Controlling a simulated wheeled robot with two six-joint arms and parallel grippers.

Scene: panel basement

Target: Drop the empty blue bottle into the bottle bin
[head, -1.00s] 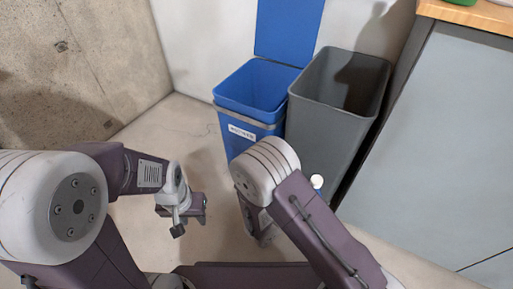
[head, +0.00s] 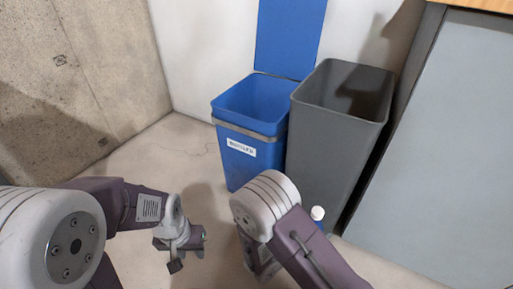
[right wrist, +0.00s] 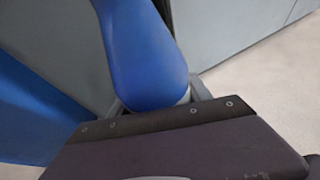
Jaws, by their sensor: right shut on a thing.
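The blue bottle (head: 319,222) shows its white cap and a bit of blue beside my right arm in the head view; my arm hides the rest. In the right wrist view its blue body (right wrist: 145,55) fills the top middle, held in my right gripper (right wrist: 160,108), which is shut on it. The bottle bin (head: 240,150) is blue with a white label, too blurred to read surely, and its blue lid stands up behind it. The bottle is right of this bin, in front of the grey bin. My left gripper (head: 200,245) is empty and looks open above the floor.
An open grey bin (head: 330,140) stands right against the blue one. A grey cabinet (head: 450,150) with a wooden top is at the right. A concrete wall (head: 80,80) is at the left. The floor left of the blue bin is clear.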

